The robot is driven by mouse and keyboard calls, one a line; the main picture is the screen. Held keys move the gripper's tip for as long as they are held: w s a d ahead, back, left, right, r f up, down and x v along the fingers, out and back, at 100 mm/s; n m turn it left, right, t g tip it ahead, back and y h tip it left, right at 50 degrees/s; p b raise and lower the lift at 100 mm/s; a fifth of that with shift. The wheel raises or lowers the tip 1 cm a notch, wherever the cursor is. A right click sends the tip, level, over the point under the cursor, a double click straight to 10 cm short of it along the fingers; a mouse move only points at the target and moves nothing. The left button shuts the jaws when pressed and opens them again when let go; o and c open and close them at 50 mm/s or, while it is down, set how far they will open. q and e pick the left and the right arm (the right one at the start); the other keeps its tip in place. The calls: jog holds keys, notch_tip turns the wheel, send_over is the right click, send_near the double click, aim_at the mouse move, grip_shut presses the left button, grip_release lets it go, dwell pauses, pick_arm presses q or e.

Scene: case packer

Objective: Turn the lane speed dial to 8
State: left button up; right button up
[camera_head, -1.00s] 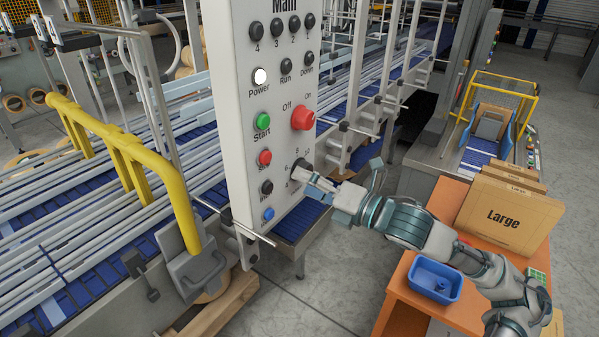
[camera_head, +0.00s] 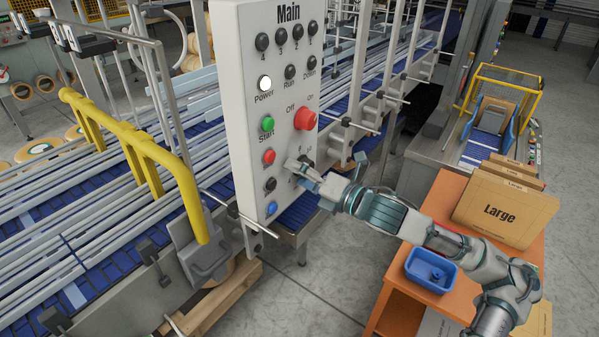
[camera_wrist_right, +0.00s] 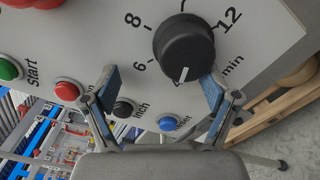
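The lane speed dial (camera_wrist_right: 187,50) is a black round knob on the white Main panel (camera_head: 262,130). In the right wrist view its white pointer mark faces a label that looks like 4, partly hidden by the knob. The 6, 8 and 12 labels show clearly. In the head view the dial (camera_head: 307,159) is partly covered by my right gripper (camera_head: 296,170). My right gripper (camera_wrist_right: 160,90) is open, its two blue-padded fingers spread apart. The right finger is close to the dial's edge; contact cannot be told. The left finger is over the panel, clear of the dial. My left gripper is out of view.
A red Off/On switch (camera_head: 305,119) sits above the dial. Green Start (camera_head: 267,124), red (camera_head: 269,157) and blue (camera_head: 271,208) buttons line the panel's left side. An orange table (camera_head: 440,205) with a blue tray (camera_head: 431,270) and Large boxes stands at right.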

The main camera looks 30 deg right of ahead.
jog(key=shift+w+d+r, duration=0.1)
jog(key=shift+d, duration=0.25)
jog(key=d, duration=0.2)
jog(key=d+f, duration=0.1)
jog(key=d, duration=0.1)
jog(key=shift+w+d, duration=0.2)
jog(key=shift+d, duration=0.1)
jog(key=c, duration=1.2)
jog(key=shift+s+d+f, duration=0.1)
jog(key=shift+f, duration=0.1)
jog(key=shift+c, duration=0.2)
jog(key=shift+s+a, duration=0.15)
jog(key=shift+a, duration=0.05)
jog(key=shift+o, duration=0.2)
jog(key=shift+s+a, duration=0.2)
jog(key=shift+a, duration=0.15)
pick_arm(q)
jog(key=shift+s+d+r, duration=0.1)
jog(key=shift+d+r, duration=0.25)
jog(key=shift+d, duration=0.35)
pick_arm(e)
jog(key=shift+a, duration=0.3)
